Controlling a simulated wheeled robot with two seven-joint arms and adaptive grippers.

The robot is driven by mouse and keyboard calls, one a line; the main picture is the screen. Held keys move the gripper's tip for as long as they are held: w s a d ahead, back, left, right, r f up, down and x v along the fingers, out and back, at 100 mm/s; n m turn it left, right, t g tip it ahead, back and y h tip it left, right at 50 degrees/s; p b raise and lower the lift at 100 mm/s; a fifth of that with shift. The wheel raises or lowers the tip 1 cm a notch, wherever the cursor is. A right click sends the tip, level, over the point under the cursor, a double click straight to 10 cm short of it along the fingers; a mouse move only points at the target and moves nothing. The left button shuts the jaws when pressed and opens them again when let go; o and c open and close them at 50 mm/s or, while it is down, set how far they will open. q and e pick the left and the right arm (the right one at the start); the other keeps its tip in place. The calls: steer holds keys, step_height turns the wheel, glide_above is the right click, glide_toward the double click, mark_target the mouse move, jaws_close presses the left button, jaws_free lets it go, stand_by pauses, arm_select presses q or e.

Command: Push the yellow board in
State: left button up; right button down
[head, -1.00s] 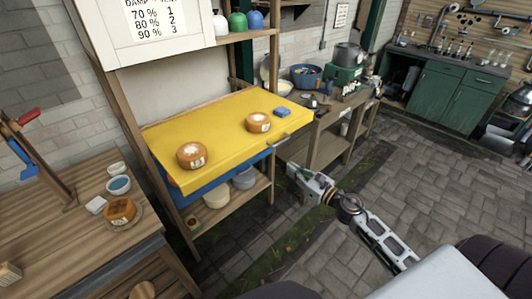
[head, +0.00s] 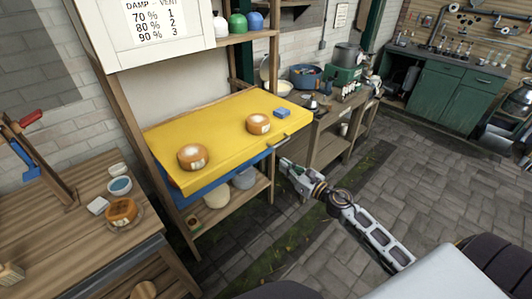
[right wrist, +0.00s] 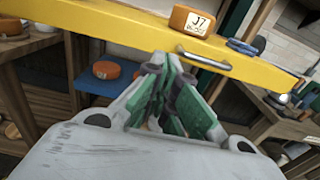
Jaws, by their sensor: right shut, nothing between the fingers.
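The yellow board (head: 215,141) lies flat in the wooden shelf unit, with its front edge sticking out past the posts. Two orange cheese wheels with pale labels sit on it, one on the left (head: 192,157) and one on the right (head: 258,123). A small blue block (head: 282,113) lies near its right end. A metal handle (right wrist: 204,60) is on its front edge. My right gripper (head: 283,163) is shut and empty, just in front of the board's edge near the handle. In the right wrist view its fingertips (right wrist: 158,60) appear close to the edge; contact cannot be told. My left gripper is not in view.
A blue board (head: 208,190) sits just under the yellow one, and an orange wheel (right wrist: 106,70) shows below. A wooden table (head: 60,215) is at left, a workbench (head: 335,125) behind right. The paved floor at right is open.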

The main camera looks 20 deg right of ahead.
mark_target(261, 150)
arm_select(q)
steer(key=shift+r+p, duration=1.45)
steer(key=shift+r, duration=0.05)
arm_select(e)
steer(key=shift+x, duration=5.3)
steer(key=shift+w, duration=0.1)
